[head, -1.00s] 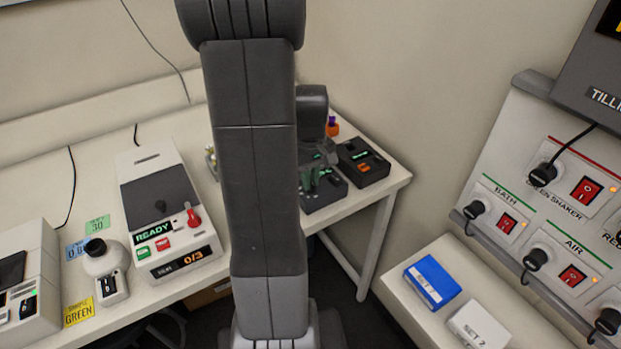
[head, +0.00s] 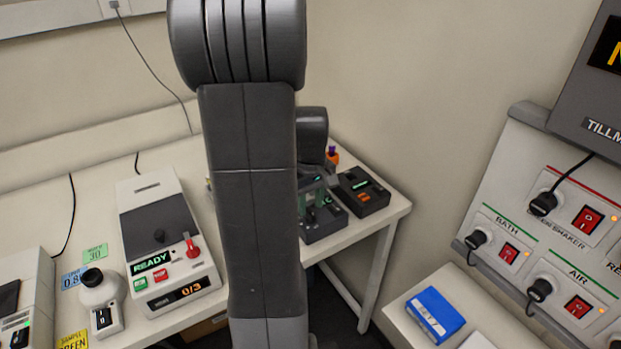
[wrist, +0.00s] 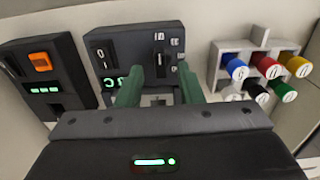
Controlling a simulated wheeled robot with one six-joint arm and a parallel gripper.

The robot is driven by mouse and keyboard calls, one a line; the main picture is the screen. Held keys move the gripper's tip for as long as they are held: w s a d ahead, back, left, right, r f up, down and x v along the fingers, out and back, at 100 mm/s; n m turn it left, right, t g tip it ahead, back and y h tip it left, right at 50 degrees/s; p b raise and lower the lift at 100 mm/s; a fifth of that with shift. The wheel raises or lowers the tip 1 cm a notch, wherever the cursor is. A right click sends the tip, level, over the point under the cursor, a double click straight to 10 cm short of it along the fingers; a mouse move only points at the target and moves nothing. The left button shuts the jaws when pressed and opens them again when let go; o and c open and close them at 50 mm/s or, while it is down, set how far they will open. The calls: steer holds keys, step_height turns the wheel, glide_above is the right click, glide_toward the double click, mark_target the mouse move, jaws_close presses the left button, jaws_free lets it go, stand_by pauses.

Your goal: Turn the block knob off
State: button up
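The block unit is a dark box (wrist: 145,45) in the wrist view, with a rocker switch (wrist: 103,54) on its left and green digits partly hidden by a finger. Its dark knob (wrist: 160,59) with a pale mark sits to the right, beside small printed labels. My gripper (wrist: 160,85) is open, its two green fingers apart and pointing at the unit on either side of the knob's line. I cannot tell whether they touch it. In the head view the unit (head: 324,228) stands on the bench, with my gripper (head: 312,203) over it, partly hidden by my arm.
A dark box with an orange switch (wrist: 40,62) stands close on the left in the wrist view. A rack of coloured caps (wrist: 245,58) is on the right. In the head view a READY machine (head: 165,240) stands left, and a wall panel (head: 545,215) right.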

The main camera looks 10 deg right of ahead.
mark_target(311, 211)
step_height(311, 211, up, 12)
steer(key=shift+f, duration=0.15)
stand_by(0.3)
step_height(311, 211, down, 14)
stand_by(0.6)
